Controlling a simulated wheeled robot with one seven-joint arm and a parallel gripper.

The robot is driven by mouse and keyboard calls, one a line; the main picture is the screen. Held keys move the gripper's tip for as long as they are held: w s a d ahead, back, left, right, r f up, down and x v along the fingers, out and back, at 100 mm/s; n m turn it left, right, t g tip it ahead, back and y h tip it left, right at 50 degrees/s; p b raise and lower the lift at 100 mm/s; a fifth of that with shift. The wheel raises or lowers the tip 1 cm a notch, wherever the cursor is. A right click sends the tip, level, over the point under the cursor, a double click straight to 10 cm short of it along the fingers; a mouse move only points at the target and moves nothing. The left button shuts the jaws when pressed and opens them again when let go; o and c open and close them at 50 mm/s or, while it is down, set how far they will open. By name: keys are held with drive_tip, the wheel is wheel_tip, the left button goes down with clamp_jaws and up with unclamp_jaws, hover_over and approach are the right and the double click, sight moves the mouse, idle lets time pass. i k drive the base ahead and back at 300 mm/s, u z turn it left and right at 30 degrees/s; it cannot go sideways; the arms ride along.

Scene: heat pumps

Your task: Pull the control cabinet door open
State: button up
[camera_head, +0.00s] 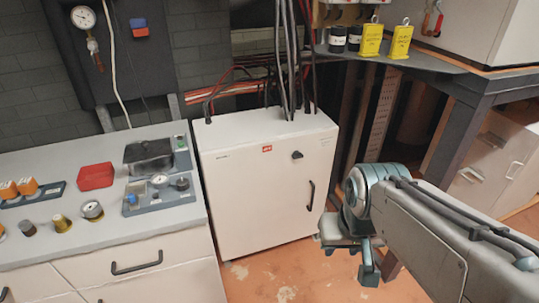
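The control cabinet (245,195) is a white upright box between the grey counter and the workbench. Its front door (263,205) looks closed, with no gap seen along its edges. The door has a black vertical bar handle (310,195) near its right edge, a round black knob (297,155) above it and a small red label. My gripper (350,258) is to the right of and below the handle, apart from it, and points downward. Its fingers look spread with nothing between them. My arm comes in from the lower right and leaves the handle uncovered.
A grey counter (170,226) with drawers, gauges and a red box (96,176) stands at the left. Black cables rise from the cabinet top. A dark workbench (470,85) with yellow items stands at the right. Orange floor (275,275) is clear before the cabinet.

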sight(261, 198)
drive_tip(key=z, duration=0.65)
drive_tip(key=i, duration=0.9)
drive_tip(key=u, duration=0.1)
